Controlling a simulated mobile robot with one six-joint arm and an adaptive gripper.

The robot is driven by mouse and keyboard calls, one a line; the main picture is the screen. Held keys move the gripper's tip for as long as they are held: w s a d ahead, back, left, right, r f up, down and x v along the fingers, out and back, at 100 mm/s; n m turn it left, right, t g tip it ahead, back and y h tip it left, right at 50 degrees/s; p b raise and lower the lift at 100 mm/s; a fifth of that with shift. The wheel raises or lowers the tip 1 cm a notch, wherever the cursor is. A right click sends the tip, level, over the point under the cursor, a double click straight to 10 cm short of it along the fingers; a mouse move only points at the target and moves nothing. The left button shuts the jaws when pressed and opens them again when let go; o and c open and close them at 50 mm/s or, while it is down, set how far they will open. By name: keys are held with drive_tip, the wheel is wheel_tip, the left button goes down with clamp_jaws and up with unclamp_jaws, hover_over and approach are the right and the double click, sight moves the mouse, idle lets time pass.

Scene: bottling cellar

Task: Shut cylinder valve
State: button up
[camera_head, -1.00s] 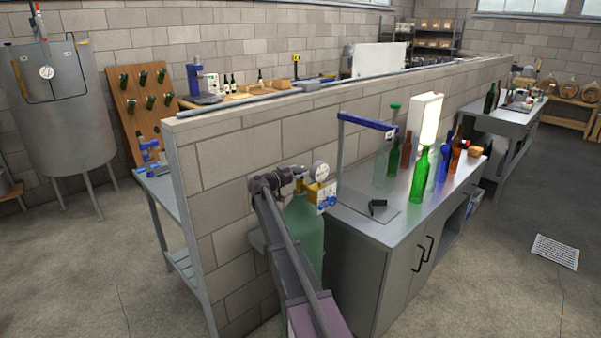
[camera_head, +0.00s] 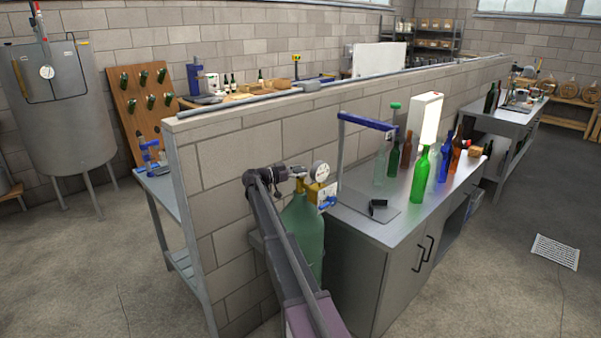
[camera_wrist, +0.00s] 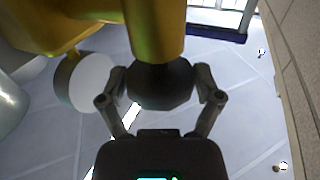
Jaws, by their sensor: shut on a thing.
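The green gas cylinder (camera_head: 304,238) stands upright between the block wall and the grey bench. A brass valve body with a round gauge (camera_head: 320,171) is on its top. In the wrist view, the brass valve body (camera_wrist: 155,28) ends in a dark faceted knob (camera_wrist: 160,84). My gripper (camera_wrist: 162,90) has one finger on each side of this knob and is shut on it. In the head view my gripper (camera_head: 291,173) reaches the valve from the left, partly hidden by my wrist. The back of the gauge or a pale disc (camera_wrist: 88,82) shows left of the knob.
The block wall (camera_head: 230,170) runs close behind the cylinder. The grey bench (camera_head: 365,232) to its right carries several bottles, a blue-armed stand (camera_head: 367,121) and a small black object (camera_head: 378,205). The floor at front left is clear.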

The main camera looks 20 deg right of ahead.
drive_tip(key=m+g, duration=0.2)
drive_tip(key=g, duration=0.1)
drive_tip(key=m+g+y, duration=0.1)
drive_tip(key=m+g, duration=0.1)
drive_tip(key=g, duration=0.1)
drive_tip(key=shift+w, duration=0.2)
drive_tip(key=shift+s+m+g+y, duration=0.1)
drive_tip(key=shift+m+g+y, duration=0.7)
drive_tip(key=shift+g, duration=0.3)
drive_tip(key=shift+s, duration=0.1)
drive_tip(key=o, duration=0.9)
drive_tip(key=shift+s+n+t+h, duration=0.1)
drive_tip(key=shift+n+t+h, duration=0.2)
drive_tip(key=shift+n+t, duration=0.15)
drive_tip(key=shift+s+n+t+h, duration=0.1)
drive_tip(key=shift+n+t+h, duration=0.3)
drive_tip(key=shift+n+t, duration=0.65)
drive_tip(key=shift+n+t+h, duration=0.4)
drive_tip(key=shift+n+t, duration=0.1)
drive_tip(key=shift+t, duration=0.9)
drive_tip(key=shift+n+t, duration=1.25)
drive_tip(key=shift+t, duration=0.7)
drive_tip(key=shift+n+t, duration=1.25)
drive_tip(key=shift+t, duration=0.7)
